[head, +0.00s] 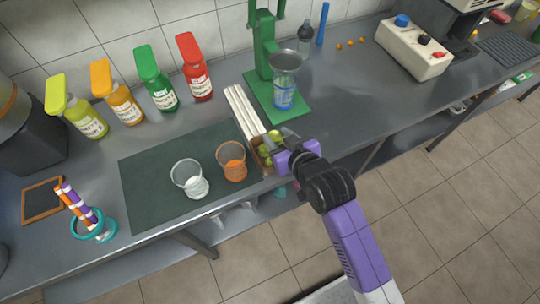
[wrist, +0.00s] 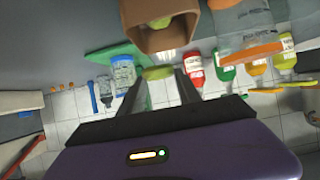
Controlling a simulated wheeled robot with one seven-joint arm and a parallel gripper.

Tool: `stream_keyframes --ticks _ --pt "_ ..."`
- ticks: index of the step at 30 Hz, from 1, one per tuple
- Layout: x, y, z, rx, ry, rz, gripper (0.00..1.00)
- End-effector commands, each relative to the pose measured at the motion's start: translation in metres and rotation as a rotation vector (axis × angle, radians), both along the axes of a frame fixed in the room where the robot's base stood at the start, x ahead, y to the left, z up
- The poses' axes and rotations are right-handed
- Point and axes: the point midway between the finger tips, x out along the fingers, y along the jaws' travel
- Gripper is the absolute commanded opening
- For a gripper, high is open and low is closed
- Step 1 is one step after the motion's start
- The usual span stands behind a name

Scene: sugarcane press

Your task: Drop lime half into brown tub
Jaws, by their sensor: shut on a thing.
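My gripper (wrist: 163,84) is shut on a green lime half (wrist: 158,72), which sits between the fingertips in the wrist view. The brown tub (wrist: 136,14) is just beyond the fingertips, at the top of that view, with a pale green piece showing inside it. In the head view, the brown tub (head: 267,169) stands at the counter's front edge, beside the dark mat. My gripper (head: 284,143) is at its right side and partly hides it. Green lime pieces show at the tub; which one is held is unclear there.
An orange cup (head: 232,162) and a clear cup (head: 190,179) stand left of the tub on the dark mat (head: 150,177). White sticks (head: 243,112) lie behind it. The green press (head: 264,50) stands farther back, holding a glass (head: 284,92).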

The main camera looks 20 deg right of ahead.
Motion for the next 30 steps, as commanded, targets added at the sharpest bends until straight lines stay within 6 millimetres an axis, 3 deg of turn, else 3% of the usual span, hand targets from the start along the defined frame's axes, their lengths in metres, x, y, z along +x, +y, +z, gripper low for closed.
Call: stream_keyframes --ticks 1,9,20,21,24,25,30 --pt "0.0 0.0 -0.012 0.0 0.0 0.0 0.0" --pt "0.0 0.0 -0.039 0.0 0.0 0.0 0.0" --pt "0.0 0.0 -0.041 0.0 0.0 0.0 0.0" --pt "0.0 0.0 -0.041 0.0 0.0 0.0 0.42" --pt "0.0 0.0 -0.041 0.0 0.0 0.0 0.61" --pt "0.0 0.0 -0.041 0.0 0.0 0.0 0.65" --pt "0.0 0.0 -0.041 0.0 0.0 0.0 0.65"
